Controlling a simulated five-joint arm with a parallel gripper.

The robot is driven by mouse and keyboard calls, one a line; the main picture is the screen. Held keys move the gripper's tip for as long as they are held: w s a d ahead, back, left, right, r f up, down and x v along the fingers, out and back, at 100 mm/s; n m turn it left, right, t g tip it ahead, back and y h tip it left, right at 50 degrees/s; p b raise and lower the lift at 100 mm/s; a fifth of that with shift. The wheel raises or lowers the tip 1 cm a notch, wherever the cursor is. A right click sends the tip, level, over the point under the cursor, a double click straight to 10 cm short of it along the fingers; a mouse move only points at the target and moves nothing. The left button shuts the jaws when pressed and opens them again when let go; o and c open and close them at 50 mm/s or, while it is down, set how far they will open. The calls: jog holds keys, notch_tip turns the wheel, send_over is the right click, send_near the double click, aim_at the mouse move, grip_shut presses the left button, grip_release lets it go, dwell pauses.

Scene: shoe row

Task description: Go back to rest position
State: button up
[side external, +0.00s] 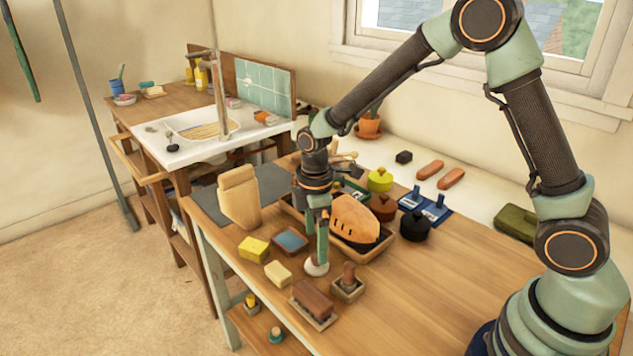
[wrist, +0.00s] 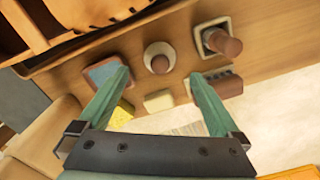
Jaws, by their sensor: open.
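My gripper (side external: 321,250) points down over the near part of the wooden table (side external: 430,290). In the wrist view its two green fingers (wrist: 160,77) are spread apart, with nothing held between them. A small round white piece with a brown top (wrist: 160,57) stands just beyond the fingertips. Its white base (side external: 316,268) also shows below the fingers in the side view. I cannot tell whether a finger touches it. My arm reaches over the table from the right, bent high at the elbow.
An orange-brown shoe-like thing (side external: 354,218) lies in a wooden tray behind my gripper. A blue-topped block (side external: 290,241), a yellow sponge (side external: 254,248), a brown brush (side external: 312,300) and a knobbed block (side external: 348,283) stand close by. The table's right front is clear.

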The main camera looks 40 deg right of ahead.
jog(key=s+d+r+m+t, duration=0.1)
jog(key=s+d+r+m, duration=0.15)
jog(key=r, duration=0.45)
jog(key=s+d+r+m+t, duration=0.1)
jog(key=s+r+m+t, duration=0.15)
jog(key=r, duration=0.55)
jog(key=s+d+r+m+t, duration=0.2)
jog(key=s+d+r+m, duration=0.1)
jog(key=s+m, duration=0.4)
jog(key=shift+s+d+r+m, duration=0.2)
jog(key=shift+d+r+m, duration=0.05)
jog(key=shift+r+m, duration=0.15)
